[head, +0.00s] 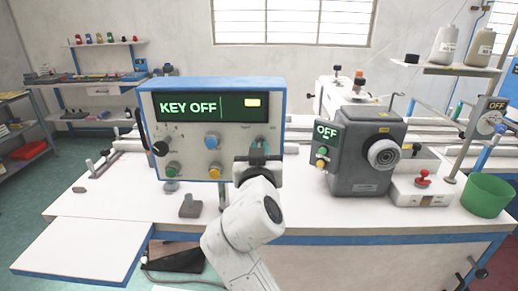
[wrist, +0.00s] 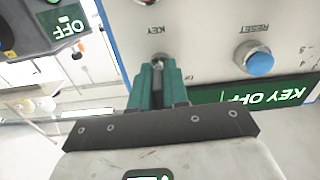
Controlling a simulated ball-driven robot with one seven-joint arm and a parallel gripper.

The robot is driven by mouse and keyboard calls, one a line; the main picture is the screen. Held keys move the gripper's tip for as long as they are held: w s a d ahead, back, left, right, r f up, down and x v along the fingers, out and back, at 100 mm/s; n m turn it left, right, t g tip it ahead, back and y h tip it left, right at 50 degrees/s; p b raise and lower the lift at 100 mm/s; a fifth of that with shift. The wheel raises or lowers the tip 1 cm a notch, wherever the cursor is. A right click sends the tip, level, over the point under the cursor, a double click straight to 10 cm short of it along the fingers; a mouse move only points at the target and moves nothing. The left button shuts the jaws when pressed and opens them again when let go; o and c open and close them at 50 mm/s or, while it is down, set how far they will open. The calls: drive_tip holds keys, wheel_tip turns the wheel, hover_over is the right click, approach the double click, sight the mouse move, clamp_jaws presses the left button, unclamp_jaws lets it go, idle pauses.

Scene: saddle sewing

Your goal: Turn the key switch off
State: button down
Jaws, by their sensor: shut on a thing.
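The control box (head: 160,103) is a blue-edged panel with a grey face. Its green display (head: 200,107) reads KEY OFF. My gripper (head: 259,150) is at the panel's lower right, its teal fingers pointing at the face. In the wrist view, which is upside down, my gripper (wrist: 155,76) is shut on the key of the key switch (wrist: 158,58), beside the KEY label. Only a small metal part of the switch shows beyond the fingertips; the fingers hide the rest, so the key's angle cannot be read.
A blue RESET button (head: 212,142) is left of my gripper, with a yellow knob (head: 214,170) below it. A grey motor unit (head: 365,150) with an OFF screen stands to the right. A green bin (head: 487,195) is at the far right. The white table's front left (head: 80,245) is clear.

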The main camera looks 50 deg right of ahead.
drive_tip(key=n+p, duration=0.2)
drive_tip(key=n, duration=0.3)
drive_tip(key=shift+n, duration=0.3)
drive_tip(key=shift+n+p, duration=0.95)
drive_tip(key=shift+n, duration=0.45)
drive_tip(key=c, duration=1.2)
unclamp_jaws()
drive_tip(key=shift+c, duration=0.2)
drive_tip(key=shift+s, duration=0.15)
drive_tip(key=b+v, duration=0.2)
drive_tip(key=v, duration=0.8)
drive_tip(key=shift+s+a, duration=0.2)
drive_tip(key=shift+a, duration=0.1)
